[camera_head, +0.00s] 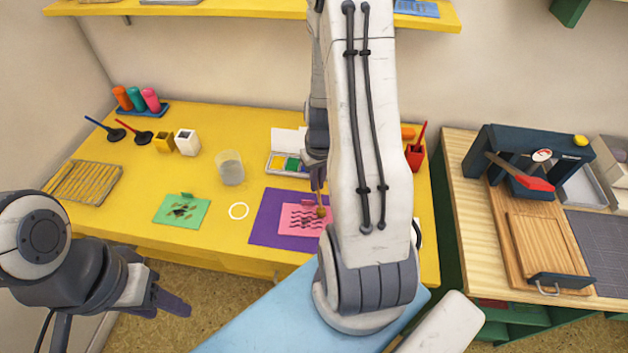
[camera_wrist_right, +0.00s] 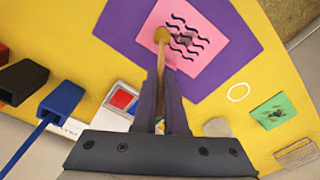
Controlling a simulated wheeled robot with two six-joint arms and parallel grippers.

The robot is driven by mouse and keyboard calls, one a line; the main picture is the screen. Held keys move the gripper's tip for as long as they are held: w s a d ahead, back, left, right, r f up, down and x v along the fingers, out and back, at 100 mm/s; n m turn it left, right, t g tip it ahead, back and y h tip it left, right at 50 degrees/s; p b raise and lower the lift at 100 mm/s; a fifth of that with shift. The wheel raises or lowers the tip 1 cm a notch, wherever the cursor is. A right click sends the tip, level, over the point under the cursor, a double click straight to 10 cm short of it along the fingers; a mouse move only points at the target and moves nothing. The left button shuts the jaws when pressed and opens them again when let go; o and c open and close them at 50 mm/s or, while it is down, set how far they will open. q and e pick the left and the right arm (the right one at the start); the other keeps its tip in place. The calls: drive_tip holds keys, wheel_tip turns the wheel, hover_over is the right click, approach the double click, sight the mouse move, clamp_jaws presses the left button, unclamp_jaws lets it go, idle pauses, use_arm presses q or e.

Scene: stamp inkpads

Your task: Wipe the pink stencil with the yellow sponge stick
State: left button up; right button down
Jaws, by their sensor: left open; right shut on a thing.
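The pink stencil (camera_head: 296,220) with wavy black lines lies on a purple mat (camera_head: 262,232) on the yellow table; it also shows in the right wrist view (camera_wrist_right: 205,22). My right gripper (camera_head: 317,168) is shut on the yellow sponge stick (camera_head: 320,201), seen between its fingers (camera_wrist_right: 164,78) in the wrist view. The stick's round sponge tip (camera_wrist_right: 161,35) appears over the stencil near one edge; I cannot tell if it touches. My right arm hides part of the mat in the head view. My left gripper (camera_head: 170,300) is open and empty, in front of the table.
A paint box (camera_head: 284,162) stands behind the mat. A green stencil (camera_head: 182,209), a white ring (camera_head: 238,211) and a clear cup (camera_head: 230,168) are left of it. A slatted wooden tray (camera_head: 85,182) is at the far left. A red cup (camera_head: 415,156) stands right of my arm.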

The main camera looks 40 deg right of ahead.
drive_tip(key=shift+f+b, duration=0.3)
drive_tip(key=shift+f, duration=0.1)
idle(0.8)
drive_tip(key=shift+w+a, duration=0.45)
drive_tip(key=shift+w+a+p, duration=0.35)
drive_tip(key=shift+s+d, duration=0.45)
